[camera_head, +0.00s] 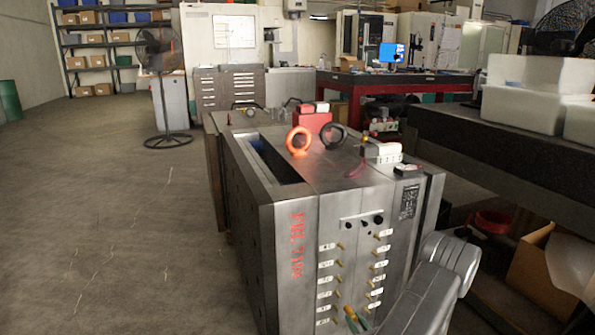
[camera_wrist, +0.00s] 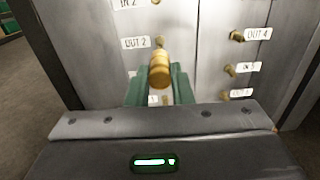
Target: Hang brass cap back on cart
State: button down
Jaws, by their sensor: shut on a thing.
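My gripper (camera_wrist: 161,88) has green fingers, shut on the brass cap (camera_wrist: 160,68). The cap points towards the mould base's labelled face, just below the OUT 2 label (camera_wrist: 136,42). I cannot tell whether the cap touches a fitting behind it. In the head view my gripper (camera_head: 354,318) is low in front of the steel mould base (camera_head: 285,235). The face carries two columns of brass fittings with white labels. A brass fitting (camera_wrist: 236,35) sits beside OUT 4, right of the cap. I cannot make out which thing is the cart.
An orange lifting ring (camera_head: 298,141), a dark ring (camera_head: 333,135) and a red box (camera_head: 313,124) are on or just behind the mould base top. A dark table (camera_head: 500,145) with white foam blocks (camera_head: 535,95) stands right. The floor at left is open, with a fan (camera_head: 160,60) further back.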

jog(key=shift+b+v, duration=0.35)
jog(key=shift+v, duration=1.8)
